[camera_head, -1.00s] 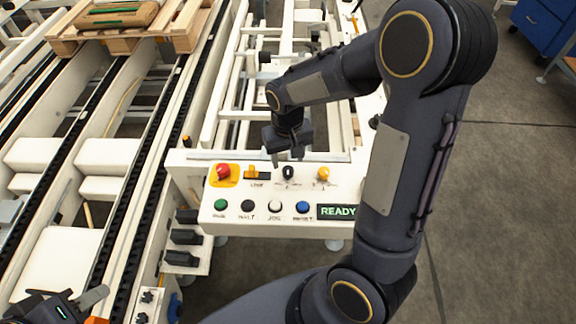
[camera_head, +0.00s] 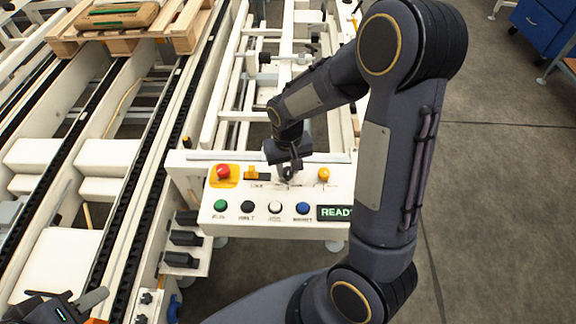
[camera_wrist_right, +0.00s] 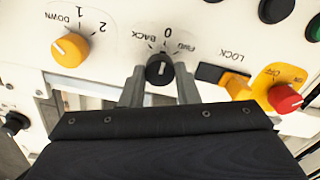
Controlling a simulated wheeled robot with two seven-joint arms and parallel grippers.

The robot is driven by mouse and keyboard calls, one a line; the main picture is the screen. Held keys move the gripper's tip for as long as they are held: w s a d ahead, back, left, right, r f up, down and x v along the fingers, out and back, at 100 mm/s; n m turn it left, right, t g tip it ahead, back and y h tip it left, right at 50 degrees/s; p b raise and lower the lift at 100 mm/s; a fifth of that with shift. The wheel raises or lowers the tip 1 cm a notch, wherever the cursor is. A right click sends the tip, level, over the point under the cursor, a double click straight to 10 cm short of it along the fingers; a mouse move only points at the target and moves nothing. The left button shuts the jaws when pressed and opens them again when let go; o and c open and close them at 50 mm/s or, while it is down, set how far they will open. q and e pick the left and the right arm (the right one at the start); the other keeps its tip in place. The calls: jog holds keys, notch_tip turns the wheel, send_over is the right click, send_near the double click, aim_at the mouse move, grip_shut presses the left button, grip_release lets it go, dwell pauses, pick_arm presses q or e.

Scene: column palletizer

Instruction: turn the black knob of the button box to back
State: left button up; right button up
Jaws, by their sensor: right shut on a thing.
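The button box (camera_head: 235,190) is a white panel with colored controls, in the middle of the head view. Its black knob (camera_wrist_right: 160,70) shows in the right wrist view between the labels BACK, 0 and FWD. The knob's white mark points roughly at 0. My right gripper (camera_wrist_right: 160,85) is shut on the black knob, one finger on each side.
A red emergency button (camera_head: 223,171) and a yellow knob (camera_head: 324,174) flank the black knob. A LOCK switch (camera_wrist_right: 222,77) sits close beside it. Green, black, white and blue buttons line the front, beside a lit display (camera_head: 335,212). Conveyor rails are at left.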

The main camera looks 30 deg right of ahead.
aim_at(287, 170)
jog(key=n, duration=0.4)
jog(key=shift+n, duration=2.4)
jog(key=o, duration=1)
jog(key=shift+a, duration=0.1)
jog(key=shift+c, duration=0.2)
jog(key=shift+r, duration=0.1)
notch_tip(287, 170, up, 8)
jog(key=shift+f, duration=0.2)
